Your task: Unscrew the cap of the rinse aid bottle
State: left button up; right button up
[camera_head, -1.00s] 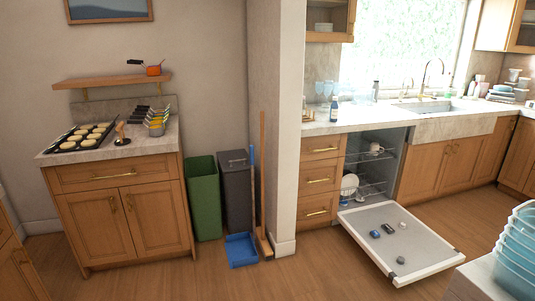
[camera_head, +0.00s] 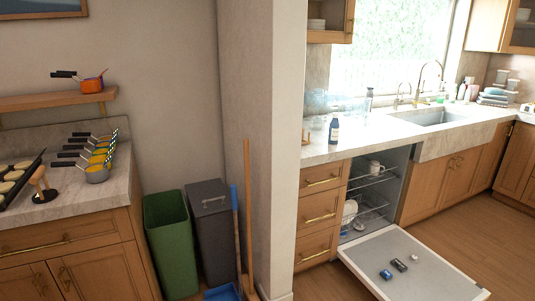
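A small dark bottle with a light label (camera_head: 334,130) stands upright on the counter left of the sink, above the drawers; it looks like the rinse aid bottle, but its label is too small to read. Its cap is too small to make out clearly. Neither of my grippers is in view.
The dishwasher door (camera_head: 415,262) hangs open low in front of the counter, with small items on it. A wall end (camera_head: 285,150) stands left of the counter. A green bin (camera_head: 171,240), a grey bin (camera_head: 212,225) and a broom (camera_head: 248,205) stand by the wall. Wooden floor is clear at right.

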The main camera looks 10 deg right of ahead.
aim_at(334, 126)
jog(key=i+l+z, duration=0.1)
jog(key=i+l, duration=0.15)
jog(key=i, duration=0.15)
jog(key=i+l, duration=0.2)
jog(key=i, duration=0.25)
jog(key=i+l+z, duration=0.15)
jog(key=i, duration=0.3)
jog(key=i+l+z, duration=0.1)
jog(key=i+l, duration=0.15)
jog(key=i, duration=0.15)
